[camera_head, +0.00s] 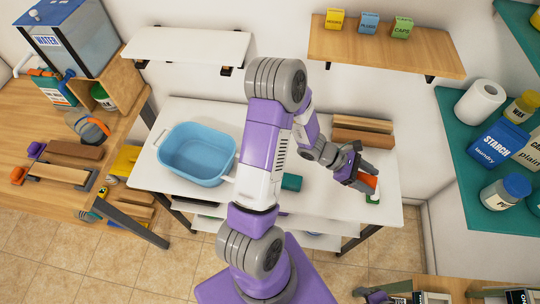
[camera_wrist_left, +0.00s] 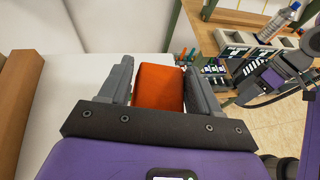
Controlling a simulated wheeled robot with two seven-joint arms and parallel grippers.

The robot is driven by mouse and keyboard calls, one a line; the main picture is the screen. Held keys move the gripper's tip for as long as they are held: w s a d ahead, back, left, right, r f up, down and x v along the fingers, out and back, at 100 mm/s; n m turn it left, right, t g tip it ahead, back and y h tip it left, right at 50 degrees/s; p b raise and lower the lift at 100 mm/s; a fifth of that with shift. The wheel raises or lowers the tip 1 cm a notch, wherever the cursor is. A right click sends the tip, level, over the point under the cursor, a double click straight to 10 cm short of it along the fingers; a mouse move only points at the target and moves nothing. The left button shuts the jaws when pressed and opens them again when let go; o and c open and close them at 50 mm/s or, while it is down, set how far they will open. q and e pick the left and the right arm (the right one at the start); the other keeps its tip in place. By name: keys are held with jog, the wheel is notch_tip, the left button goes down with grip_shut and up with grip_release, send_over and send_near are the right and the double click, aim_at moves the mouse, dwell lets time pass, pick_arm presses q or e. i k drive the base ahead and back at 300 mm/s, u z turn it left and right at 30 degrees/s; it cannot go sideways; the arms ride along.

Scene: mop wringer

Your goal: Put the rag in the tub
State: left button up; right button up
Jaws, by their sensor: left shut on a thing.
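The tub (camera_head: 197,154) is a light blue open basin, standing on the left part of the white table in the head view; its visible inside is empty. My left gripper (camera_head: 364,179) is over the right end of that table, well to the right of the tub. It is shut on an orange block-like thing (camera_head: 369,182), which looks like the folded rag. In the left wrist view the orange rag (camera_wrist_left: 158,87) sits between both fingers. My right arm shows at the right of the left wrist view; its gripper's opening is unclear.
A teal thing (camera_head: 292,182) lies on the white table, partly hidden by my left arm. Brown blocks (camera_head: 362,132) lie at the table's back right. A small green and white thing (camera_head: 373,198) is just below the left gripper. Shelves (camera_head: 385,45) hang above.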

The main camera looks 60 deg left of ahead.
aim_at(194, 150)
jog(key=u, duration=1.65)
jog(key=k, duration=0.3)
jog(key=u, duration=0.3)
jog(key=i, duration=0.25)
jog(key=z, duration=0.15)
